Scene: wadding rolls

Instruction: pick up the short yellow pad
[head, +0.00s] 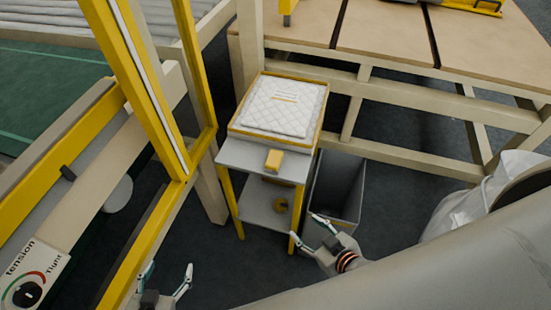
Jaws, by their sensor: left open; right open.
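The short yellow pad (274,160) looks like a small yellow block. It lies on the front part of the small grey-topped stand (235,156), in front of a quilted white pad in a yellow-edged tray. My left gripper (167,270) is open and empty at the bottom of the view, low and to the left of the stand. My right gripper (304,229) is open and empty, below and to the right of the yellow pad, near the stand's front right leg. Both grippers are apart from the yellow pad.
The quilted white pad (284,105) fills the tray behind the yellow pad. A dark open bin (347,185) stands right of the stand. A yellow machine frame (140,80) rises at the left. A wooden-topped table (385,35) is behind.

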